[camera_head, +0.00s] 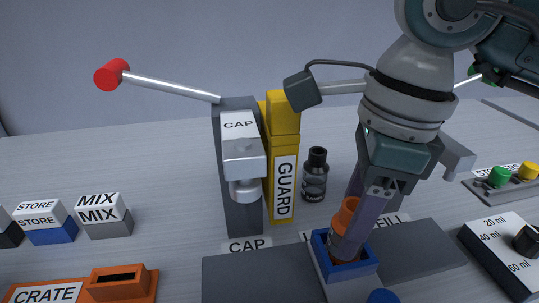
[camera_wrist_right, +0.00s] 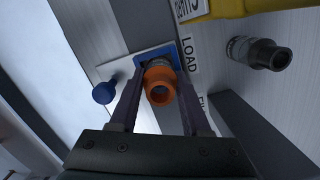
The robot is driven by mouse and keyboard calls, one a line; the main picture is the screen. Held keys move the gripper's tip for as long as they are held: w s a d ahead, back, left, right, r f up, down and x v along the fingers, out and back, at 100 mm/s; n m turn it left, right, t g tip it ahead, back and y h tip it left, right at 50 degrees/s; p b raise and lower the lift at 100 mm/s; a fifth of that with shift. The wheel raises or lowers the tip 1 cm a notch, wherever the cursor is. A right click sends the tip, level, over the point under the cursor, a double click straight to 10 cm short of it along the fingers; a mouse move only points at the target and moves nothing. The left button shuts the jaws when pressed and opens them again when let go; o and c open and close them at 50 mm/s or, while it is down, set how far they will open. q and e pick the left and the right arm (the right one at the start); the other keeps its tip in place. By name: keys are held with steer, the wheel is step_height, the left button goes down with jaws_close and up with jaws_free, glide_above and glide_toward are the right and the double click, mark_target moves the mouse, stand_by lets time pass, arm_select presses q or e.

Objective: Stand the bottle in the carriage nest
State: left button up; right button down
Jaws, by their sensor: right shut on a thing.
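An orange bottle (camera_head: 345,221) with an open neck is at the blue-rimmed nest (camera_head: 323,262) of the carriage. In the head view its lower end is inside the blue rim and it leans slightly. I cannot tell whether it rests on the nest floor. My right gripper (camera_head: 349,238) comes down from above and is shut on the bottle. In the right wrist view the bottle (camera_wrist_right: 160,85) sits between the fingers (camera_wrist_right: 158,78), with the nest's blue rim (camera_wrist_right: 143,54) behind it. My left gripper is not in view.
A cap press (camera_head: 240,160) with a red-knobbed lever and a yellow guard (camera_head: 283,165) stand left of the nest. A dark bottle (camera_head: 315,176) stands behind it. A dosing box (camera_head: 505,250) is at right. An orange crate (camera_head: 85,288) and labelled blocks (camera_head: 104,215) are at left.

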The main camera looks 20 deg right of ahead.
steer(key=shift+c, duration=1.8)
jaws_free()
step_height(320, 180, up, 12)
steer(key=d+p, duration=0.1)
steer(key=shift+s, duration=0.45)
steer(key=shift+d+r, duration=0.1)
